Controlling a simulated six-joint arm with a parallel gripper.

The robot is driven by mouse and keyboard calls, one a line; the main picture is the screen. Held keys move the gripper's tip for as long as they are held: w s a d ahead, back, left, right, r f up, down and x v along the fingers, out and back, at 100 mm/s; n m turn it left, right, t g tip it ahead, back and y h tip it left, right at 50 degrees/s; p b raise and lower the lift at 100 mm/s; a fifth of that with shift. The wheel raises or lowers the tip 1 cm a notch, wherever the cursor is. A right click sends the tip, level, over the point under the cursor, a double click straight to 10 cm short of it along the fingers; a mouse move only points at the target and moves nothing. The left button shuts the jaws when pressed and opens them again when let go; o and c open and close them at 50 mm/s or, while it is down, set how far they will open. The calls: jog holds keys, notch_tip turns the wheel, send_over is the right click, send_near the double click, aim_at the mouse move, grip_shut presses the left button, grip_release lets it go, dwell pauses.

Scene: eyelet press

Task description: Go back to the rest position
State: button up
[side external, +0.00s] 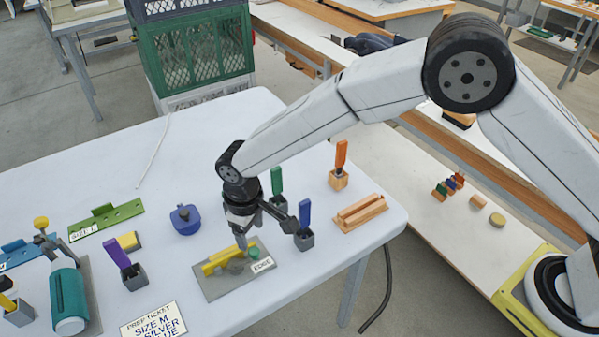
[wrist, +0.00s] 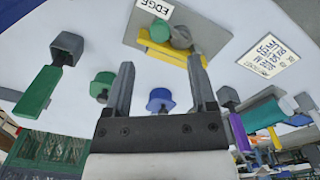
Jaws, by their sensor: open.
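My gripper (side external: 265,233) is open and hangs low over the white table. In the side external view it is above and beside the grey board (side external: 218,289) with a yellow strip (side external: 228,258) and an EDGE label. In the wrist view the two fingers of my gripper (wrist: 161,63) stand apart with nothing held between them. The grey board (wrist: 140,35) and yellow strip (wrist: 170,55) lie beyond the fingertips. The exact gap between fingertips and board is hard to tell.
Close around my gripper stand a green-handled tool (side external: 277,181), a blue-handled tool (side external: 304,214) and a blue pot (side external: 185,219). An orange-handled tool (side external: 341,155), wooden rack (side external: 360,212), purple-handled tool (side external: 117,253) and teal cylinder (side external: 68,297) stand farther off.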

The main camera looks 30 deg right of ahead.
jog(key=shift+r, duration=0.75)
jog(key=shift+d, duration=0.1)
jog(key=shift+d+r, duration=0.1)
jog(key=shift+d, duration=0.1)
jog(key=s+d+r+m+t, duration=0.1)
jog(key=s+d+r+m, duration=0.15)
jog(key=d, duration=0.65)
jog(key=s+d+r+m, duration=0.1)
jog(key=d+r, duration=0.3)
jog(key=d, duration=0.6)
jog(key=s+d+m+t, duration=0.1)
jog(key=s+d+m, duration=0.2)
jog(key=s+d, duration=0.9)
jog(key=shift+r+t, duration=0.3)
jog(key=shift+r, duration=0.1)
jog(key=shift+w, duration=0.1)
